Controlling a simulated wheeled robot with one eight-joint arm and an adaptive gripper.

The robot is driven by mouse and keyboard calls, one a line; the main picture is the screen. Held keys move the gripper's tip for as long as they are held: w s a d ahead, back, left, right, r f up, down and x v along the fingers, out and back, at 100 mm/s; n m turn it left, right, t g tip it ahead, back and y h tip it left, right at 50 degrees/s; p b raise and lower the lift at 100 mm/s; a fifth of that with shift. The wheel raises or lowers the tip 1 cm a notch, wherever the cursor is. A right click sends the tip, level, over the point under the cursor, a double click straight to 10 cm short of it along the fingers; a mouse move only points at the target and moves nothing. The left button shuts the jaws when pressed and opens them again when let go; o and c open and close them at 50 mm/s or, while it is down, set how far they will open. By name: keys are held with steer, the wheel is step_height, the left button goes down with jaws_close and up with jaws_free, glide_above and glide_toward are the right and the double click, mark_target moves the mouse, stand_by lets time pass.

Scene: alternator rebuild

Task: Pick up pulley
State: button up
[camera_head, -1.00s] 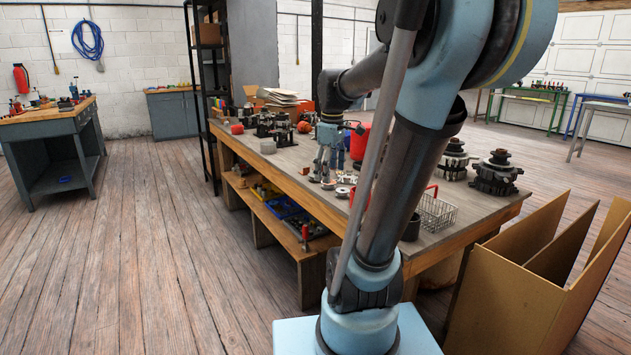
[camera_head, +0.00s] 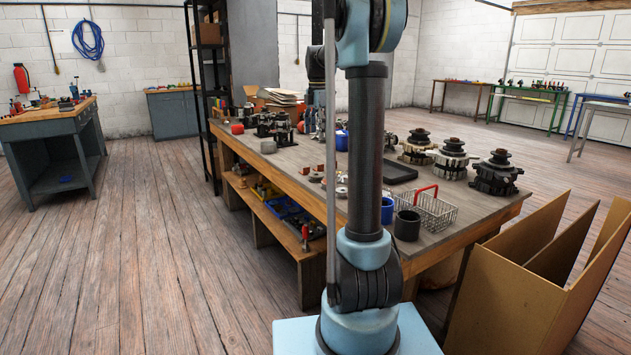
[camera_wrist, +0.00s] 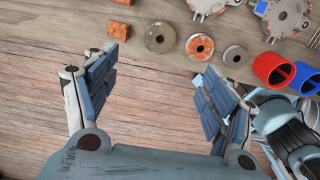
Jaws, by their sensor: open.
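Several small round parts lie near the bench edge, and I cannot tell for certain which is the pulley. In the wrist view they are a grey disc with a centre hole (camera_wrist: 160,37), a disc with a rusty copper face (camera_wrist: 200,47) and a smaller grey disc (camera_wrist: 235,56). My gripper (camera_wrist: 155,68) is open and empty, its fingers spread wide, with the discs beyond the fingertips, towards the top right. In the head view a round part (camera_head: 341,192) shows beside my arm, which hides much of the bench and most of my gripper.
Orange-brown blocks (camera_wrist: 118,29), a red cup (camera_wrist: 272,68) and a blue cup (camera_wrist: 303,78) lie around the discs. A wire basket (camera_head: 436,213), a dark cup (camera_head: 407,225), a black tray (camera_head: 398,172) and alternator assemblies (camera_head: 495,175) stand on the bench (camera_head: 463,224). Cardboard panels (camera_head: 510,300) stand at right.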

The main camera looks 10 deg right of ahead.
glide_above(316, 173)
steer(key=s, duration=0.1)
step_height(316, 173, down, 12)
steer(key=shift+s+r, duration=0.15)
steer(key=shift+r, duration=0.1)
steer(key=shift+s+a+f, duration=0.1)
steer(key=shift+s+f, duration=0.05)
steer(key=shift+f, duration=2.75)
steer(key=c, duration=1.3)
